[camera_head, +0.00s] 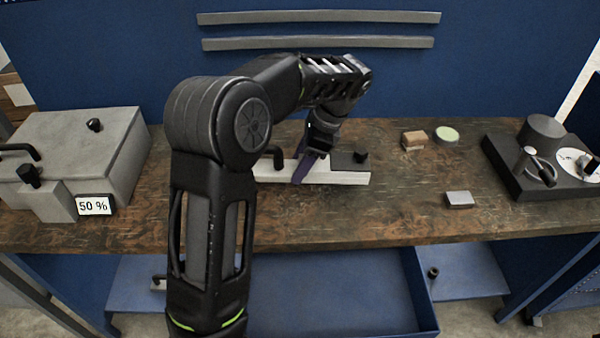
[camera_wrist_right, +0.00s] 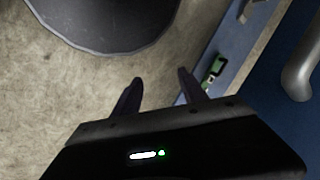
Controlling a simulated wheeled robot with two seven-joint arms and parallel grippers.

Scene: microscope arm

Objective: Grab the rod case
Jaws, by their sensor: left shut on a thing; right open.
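A long, low white case (camera_head: 340,178), which looks like the rod case, lies on the brown workbench (camera_head: 420,215) near the middle in the head view. It has a black bent handle (camera_head: 277,156) at its left part and a dark block with a black knob (camera_head: 350,158) at its right part. My left gripper (camera_head: 304,168) reaches down onto the middle of the case and is shut on it. My left arm hides the case's left end. My right gripper (camera_wrist_right: 160,90) is open and empty above the floor in the right wrist view.
A grey box (camera_head: 85,150) with a "50 %" label stands at left. A black device (camera_head: 510,165) stands at right. Small blocks (camera_head: 459,199) (camera_head: 413,140) and a round pale-green piece (camera_head: 447,134) lie between. A blue tray (camera_head: 330,285) is below the bench.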

